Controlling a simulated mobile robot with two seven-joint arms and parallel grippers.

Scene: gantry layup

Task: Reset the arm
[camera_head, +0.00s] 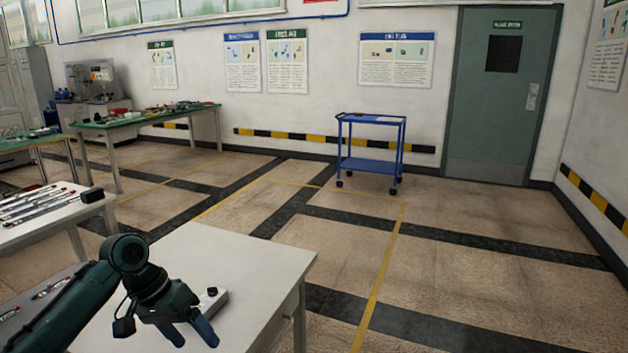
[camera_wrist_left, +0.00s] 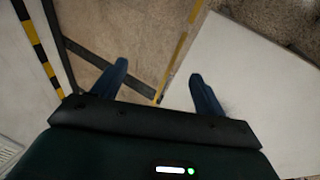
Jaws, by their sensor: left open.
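My left arm comes in from the lower left in the head view, and its gripper (camera_head: 193,338) is over the white table (camera_head: 250,262) in front of me. Its two blue fingers are apart with nothing between them. In the left wrist view the open fingers of this gripper (camera_wrist_left: 160,88) show against the floor, with the white table (camera_wrist_left: 235,60) to the right. My right gripper is not in view.
A second white table (camera_head: 50,222) with several rod-like tools stands at the left. A green-topped table (camera_head: 150,116) with parts stands farther back. A blue cart (camera_head: 370,165) is by the wall, left of a green door (camera_head: 500,95). The floor between is clear.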

